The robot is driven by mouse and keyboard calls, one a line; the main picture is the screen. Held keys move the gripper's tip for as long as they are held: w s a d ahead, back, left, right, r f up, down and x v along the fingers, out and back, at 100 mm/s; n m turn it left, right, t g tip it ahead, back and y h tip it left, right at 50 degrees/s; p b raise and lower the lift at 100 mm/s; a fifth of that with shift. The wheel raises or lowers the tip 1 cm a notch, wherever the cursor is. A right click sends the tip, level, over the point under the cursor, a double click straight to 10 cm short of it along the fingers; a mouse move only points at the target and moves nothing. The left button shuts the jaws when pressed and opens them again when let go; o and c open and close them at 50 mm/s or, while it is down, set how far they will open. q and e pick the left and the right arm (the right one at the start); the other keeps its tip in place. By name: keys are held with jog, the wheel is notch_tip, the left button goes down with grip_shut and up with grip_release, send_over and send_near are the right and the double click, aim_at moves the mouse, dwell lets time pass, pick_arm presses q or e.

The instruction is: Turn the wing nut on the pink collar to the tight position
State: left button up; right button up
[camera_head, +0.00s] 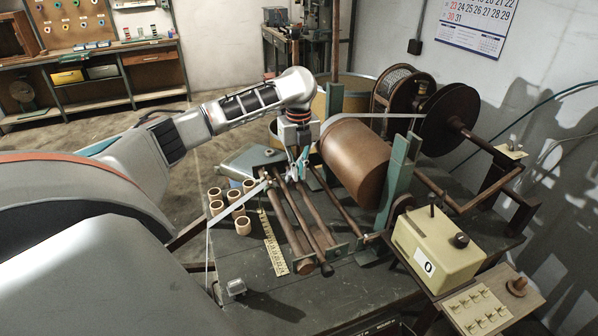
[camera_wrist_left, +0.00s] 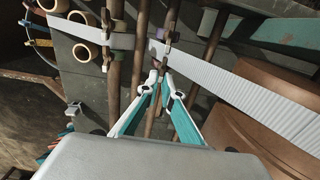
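In the left wrist view, a small pinkish piece (camera_wrist_left: 157,64), likely the pink collar, sits on a dark rod just beyond my left fingertips. Its wing nut and the tight mark are too small to make out. My left gripper (camera_wrist_left: 157,80) has teal fingers with white edges; its tips are close together right at this piece. Whether they touch or hold the nut I cannot tell. In the head view my left gripper (camera_head: 297,172) reaches down to the rods (camera_head: 295,215), and the collar is not clear there. My right gripper is in neither view.
Pale ribbed tape (camera_wrist_left: 245,90) passes right beside the fingertips toward a brown drum (camera_head: 355,160). Several cardboard rings (camera_head: 243,225) and a yellow ruler (camera_head: 273,245) lie left of the rods. A green post (camera_head: 400,180) and a cream control box (camera_head: 437,245) stand to the right.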

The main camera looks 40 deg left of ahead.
pick_arm(q)
jog(key=shift+a, duration=0.15)
jog(key=shift+r, duration=0.3)
notch_tip(320, 180, up, 11)
jog(key=shift+r, duration=0.2)
dwell(0.7)
